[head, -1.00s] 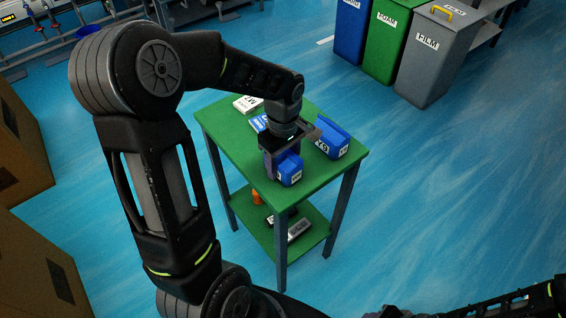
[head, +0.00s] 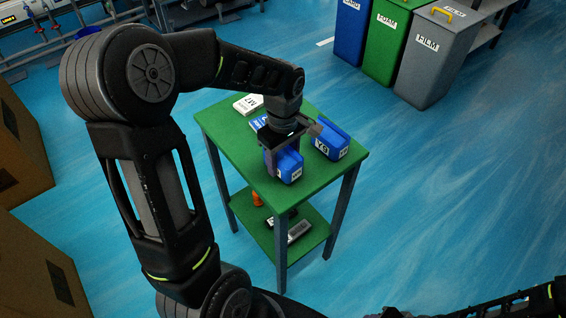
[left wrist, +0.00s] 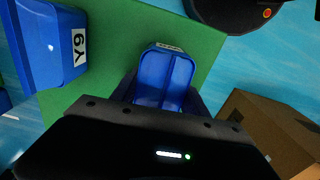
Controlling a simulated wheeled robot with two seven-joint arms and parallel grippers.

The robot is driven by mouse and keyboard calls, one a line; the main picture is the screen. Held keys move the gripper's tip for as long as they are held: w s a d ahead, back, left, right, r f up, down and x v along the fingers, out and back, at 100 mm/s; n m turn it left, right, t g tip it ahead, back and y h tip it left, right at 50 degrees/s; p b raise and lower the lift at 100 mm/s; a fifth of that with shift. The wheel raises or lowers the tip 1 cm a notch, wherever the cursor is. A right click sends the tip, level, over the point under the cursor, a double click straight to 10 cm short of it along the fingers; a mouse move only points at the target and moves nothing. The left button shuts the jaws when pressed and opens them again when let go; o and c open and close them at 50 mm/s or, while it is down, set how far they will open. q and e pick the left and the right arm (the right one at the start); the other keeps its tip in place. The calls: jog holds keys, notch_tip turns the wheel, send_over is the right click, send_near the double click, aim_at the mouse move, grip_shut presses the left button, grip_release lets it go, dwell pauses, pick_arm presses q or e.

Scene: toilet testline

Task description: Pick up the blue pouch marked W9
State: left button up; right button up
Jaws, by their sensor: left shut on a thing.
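A blue pouch (head: 290,163) is between the fingers of my left gripper (head: 285,152), near the front of the green table. The gripper comes down from above and is shut on it. The left wrist view shows the pouch (left wrist: 165,78) between the fingers, with a white label on its far end. The label is too small to read, and I cannot tell whether the pouch touches the tabletop. A second blue pouch marked Y9 (head: 332,143) stands just to the right, and it is at the left in the left wrist view (left wrist: 50,45). My right gripper is not in view.
The green table (head: 235,150) also bears a white box marked M7 (head: 247,104) and a blue and white item (head: 259,123) behind the gripper. Its lower shelf holds small items. Bins (head: 425,55) stand at the back right; cardboard boxes (head: 30,260) are at the left.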

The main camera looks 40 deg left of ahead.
aim_at(283, 153)
pick_arm(q)
notch_tip(283, 153, up, 8)
jog(key=shift+r, duration=0.2)
dwell(0.6)
